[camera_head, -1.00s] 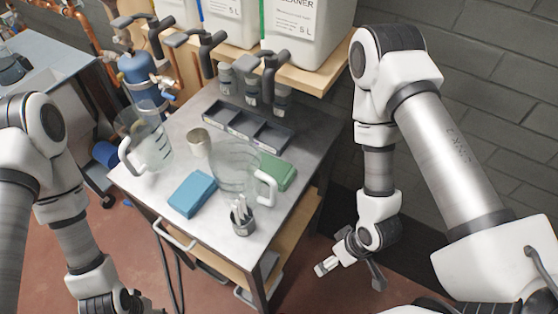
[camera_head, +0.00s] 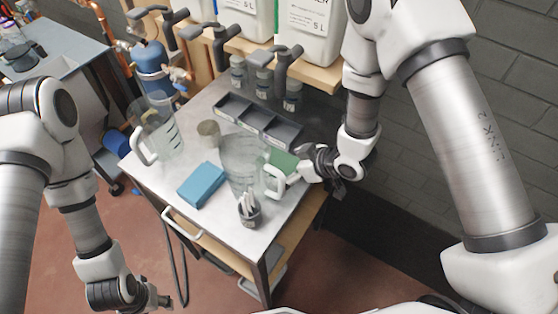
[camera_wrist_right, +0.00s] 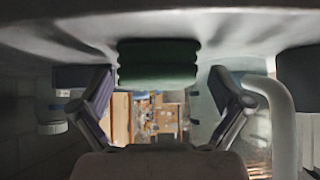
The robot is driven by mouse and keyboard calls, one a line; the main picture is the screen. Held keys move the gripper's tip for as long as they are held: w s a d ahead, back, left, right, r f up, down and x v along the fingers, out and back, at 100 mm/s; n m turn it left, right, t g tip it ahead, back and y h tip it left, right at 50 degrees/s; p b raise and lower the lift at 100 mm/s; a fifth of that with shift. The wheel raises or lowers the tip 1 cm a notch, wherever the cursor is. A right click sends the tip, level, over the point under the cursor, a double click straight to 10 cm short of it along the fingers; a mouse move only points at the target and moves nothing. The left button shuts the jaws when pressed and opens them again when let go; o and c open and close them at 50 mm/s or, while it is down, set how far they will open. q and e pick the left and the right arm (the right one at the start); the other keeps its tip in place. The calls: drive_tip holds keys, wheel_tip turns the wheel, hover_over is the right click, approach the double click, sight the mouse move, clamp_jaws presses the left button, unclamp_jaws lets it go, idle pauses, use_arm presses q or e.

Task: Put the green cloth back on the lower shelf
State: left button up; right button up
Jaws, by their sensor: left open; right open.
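The folded green cloth (camera_head: 282,160) lies on the steel top of the cart (camera_head: 215,218), at its right side behind a clear jug (camera_head: 240,165) that partly hides it. My right gripper (camera_head: 308,167) is at the cart's right edge, just beside the cloth. In the right wrist view the cloth (camera_wrist_right: 158,64) shows between the two open fingers, ahead of them and apart from them as far as I can tell. My left gripper (camera_head: 160,301) hangs low, left of the cart, open and empty. A wooden lower shelf (camera_head: 312,210) shows partly under the cart top.
The jug's white handle (camera_head: 275,181) is close to my right gripper. A brick wall (camera_head: 490,110) is at the right.

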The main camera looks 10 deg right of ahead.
drive_tip(key=shift+f, duration=0.1)
drive_tip(key=c, duration=1.4)
